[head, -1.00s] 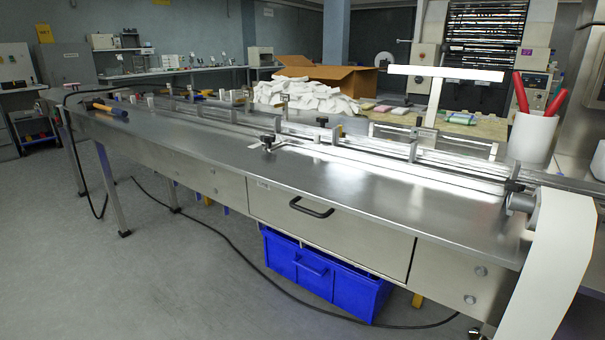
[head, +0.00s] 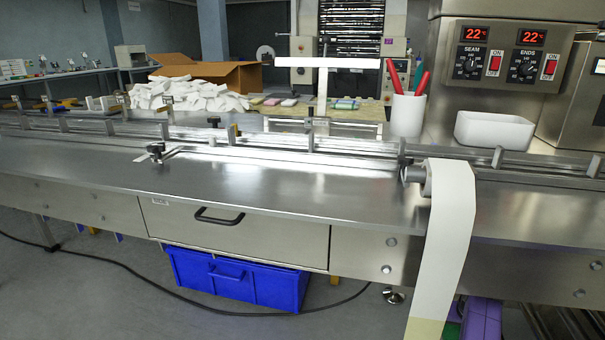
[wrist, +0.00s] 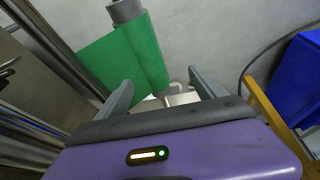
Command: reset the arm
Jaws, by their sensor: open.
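My gripper (wrist: 160,92) shows in the wrist view with its two grey fingers spread apart and nothing between them. Its purple body fills the bottom of that view. Beyond the fingers are a green film roll (wrist: 128,55) on a grey core and the grey floor (wrist: 225,40). In the head view, a purple part of my own body shows at the bottom right; the gripper's fingers are not visible there.
The long steel machine table (head: 300,190) crosses the head view, with a closed drawer (head: 240,235) in its front. A blue crate (head: 240,280) stands beneath. White film (head: 445,250) hangs over the front edge. A white bin (head: 495,131) and red-handled tools stand behind.

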